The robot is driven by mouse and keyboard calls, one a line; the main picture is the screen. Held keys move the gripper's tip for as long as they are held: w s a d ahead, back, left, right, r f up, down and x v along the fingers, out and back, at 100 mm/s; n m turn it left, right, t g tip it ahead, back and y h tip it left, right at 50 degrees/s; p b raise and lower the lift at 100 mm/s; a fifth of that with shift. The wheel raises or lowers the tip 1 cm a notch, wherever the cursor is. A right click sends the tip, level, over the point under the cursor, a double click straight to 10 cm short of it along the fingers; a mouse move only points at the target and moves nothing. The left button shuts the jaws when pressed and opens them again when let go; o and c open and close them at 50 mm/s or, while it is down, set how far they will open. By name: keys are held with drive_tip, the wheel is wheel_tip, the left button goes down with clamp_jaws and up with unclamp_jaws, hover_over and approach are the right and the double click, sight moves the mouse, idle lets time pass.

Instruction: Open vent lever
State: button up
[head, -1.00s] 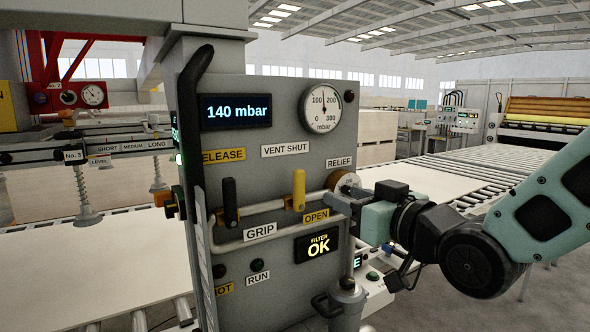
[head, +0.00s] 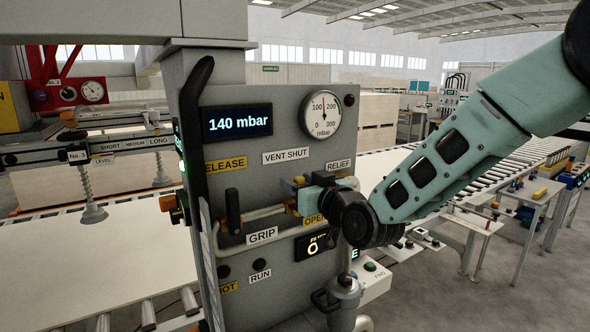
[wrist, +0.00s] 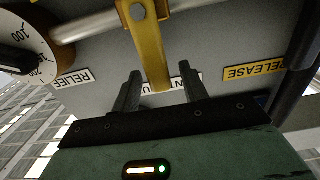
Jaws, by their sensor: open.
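The yellow vent lever (wrist: 150,50) points up from its pivot toward the VENT SHUT label (head: 285,156). In the head view my gripper hides most of it, and it shows best in the wrist view, which is upside down. My gripper (head: 290,191) is at the panel just below that label. In the wrist view my gripper (wrist: 163,76) is open, with one finger on each side of the lever's free end. Gaps show on both sides, so the fingers do not look closed on it. The OPEN label (head: 314,220) below is partly covered by my wrist.
A black lever (head: 233,212) stands to the left above the GRIP label (head: 262,235). A pressure gauge (head: 320,115) and a 140 mbar display (head: 237,123) are above. A relief dial (wrist: 22,52) is close beside the lever. A pipe (head: 262,213) crosses the panel.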

drive_tip(key=shift+p+x, duration=0.3)
drive_tip(key=shift+x, duration=0.9)
clamp_jaws()
drive_tip(key=shift+d+f, duration=0.1)
